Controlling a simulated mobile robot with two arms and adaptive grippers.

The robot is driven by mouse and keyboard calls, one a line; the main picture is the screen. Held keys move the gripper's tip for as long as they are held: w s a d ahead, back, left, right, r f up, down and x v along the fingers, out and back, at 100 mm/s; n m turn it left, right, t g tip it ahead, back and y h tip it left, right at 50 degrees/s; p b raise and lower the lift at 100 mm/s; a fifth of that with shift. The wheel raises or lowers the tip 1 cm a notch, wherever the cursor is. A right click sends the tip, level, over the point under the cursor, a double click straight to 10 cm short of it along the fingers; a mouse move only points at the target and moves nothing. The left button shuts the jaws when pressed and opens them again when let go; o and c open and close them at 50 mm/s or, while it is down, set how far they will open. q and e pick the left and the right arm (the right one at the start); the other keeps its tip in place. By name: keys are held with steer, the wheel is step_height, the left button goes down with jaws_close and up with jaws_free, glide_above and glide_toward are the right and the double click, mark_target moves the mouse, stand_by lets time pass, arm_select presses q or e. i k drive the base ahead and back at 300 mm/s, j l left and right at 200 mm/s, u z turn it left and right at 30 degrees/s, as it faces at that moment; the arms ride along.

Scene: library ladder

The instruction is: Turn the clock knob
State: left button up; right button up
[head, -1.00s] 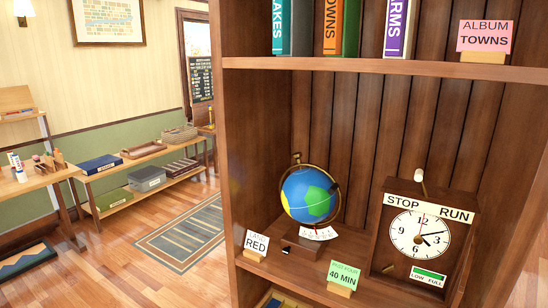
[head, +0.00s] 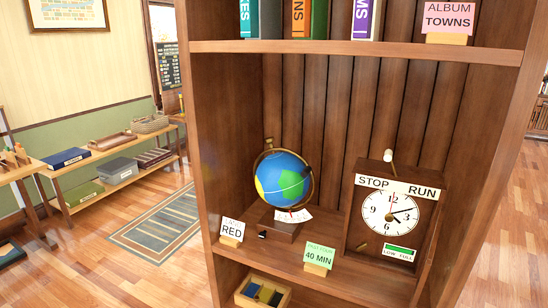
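The wooden clock (head: 400,250) stands on the right of the bookcase's middle shelf. Its white dial (head: 390,213) has black hands and a red hand. A small brass-coloured knob (head: 361,246) sits at the lower left of its front. A white-tipped lever (head: 388,156) stands up at its top, above the middle of the STOP RUN label (head: 398,187). A green bar (head: 399,252) fills the LOW FULL gauge at the lower right. Neither of my grippers is in view.
A globe (head: 283,180) on a wooden base stands left of the clock. A RED card (head: 231,230) and a green 40 MIN card (head: 319,256) stand at the shelf's front edge. Books (head: 302,18) are on the shelf above. Open floor lies left, with a rug (head: 160,226).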

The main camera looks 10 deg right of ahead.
mark_target(389, 217)
steer(key=k+z, duration=0.15)
steer(key=z, duration=0.2)
steer(key=k+l+z, duration=0.1)
steer(key=z, duration=0.25)
steer(key=k+l+z, duration=0.1)
steer(key=z, duration=0.25)
